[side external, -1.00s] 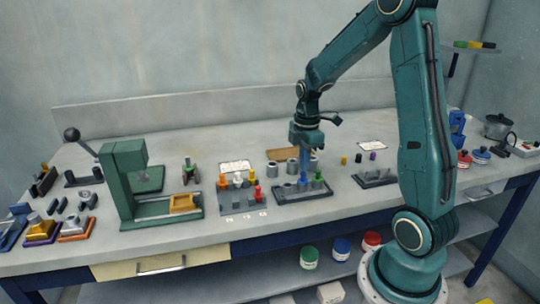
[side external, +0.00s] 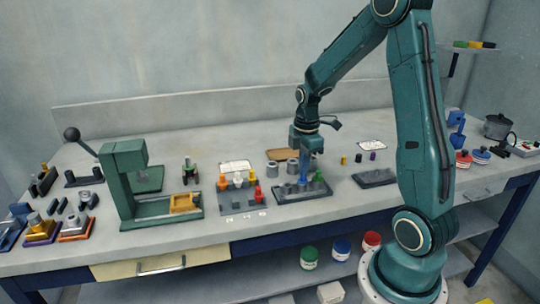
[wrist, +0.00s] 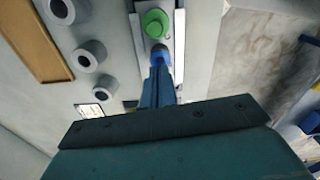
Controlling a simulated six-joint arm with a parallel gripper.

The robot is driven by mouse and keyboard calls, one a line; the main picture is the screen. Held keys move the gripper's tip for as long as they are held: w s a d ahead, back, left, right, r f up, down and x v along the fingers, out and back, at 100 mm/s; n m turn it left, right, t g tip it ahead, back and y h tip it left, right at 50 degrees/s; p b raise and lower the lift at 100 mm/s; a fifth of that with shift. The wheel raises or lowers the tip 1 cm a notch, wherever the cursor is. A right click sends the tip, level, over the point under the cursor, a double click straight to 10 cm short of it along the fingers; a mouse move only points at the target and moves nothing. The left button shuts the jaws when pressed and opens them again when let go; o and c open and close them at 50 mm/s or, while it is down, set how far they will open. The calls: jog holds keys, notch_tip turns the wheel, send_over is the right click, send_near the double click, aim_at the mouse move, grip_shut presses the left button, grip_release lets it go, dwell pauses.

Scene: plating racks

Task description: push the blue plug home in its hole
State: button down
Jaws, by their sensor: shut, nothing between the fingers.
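The blue plug (wrist: 160,52) shows in the wrist view right at the tip of my gripper (wrist: 158,68), beside a round green plug (wrist: 154,22) on the same narrow grey rack (wrist: 178,30). My gripper is shut and empty, with its fingers pointing down at the blue plug. The fingers partly cover the plug, so how deep it sits is hidden, and I cannot tell whether they touch it. In the side view, my gripper (side external: 304,178) is low over the dark rack (side external: 312,193), just left of the green plug (side external: 319,175).
Grey cylinders (wrist: 87,56) stand in a row beside the rack, next to a brown board (wrist: 30,40). A rack of coloured plugs (side external: 240,200) and a green press (side external: 125,185) stand to the left. A dark tray (side external: 374,178) lies to the right.

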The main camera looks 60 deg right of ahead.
jog(key=shift+f, duration=0.15)
jog(key=shift+r, duration=1.55)
notch_tip(320, 180, up, 14)
jog(key=shift+a, duration=0.1)
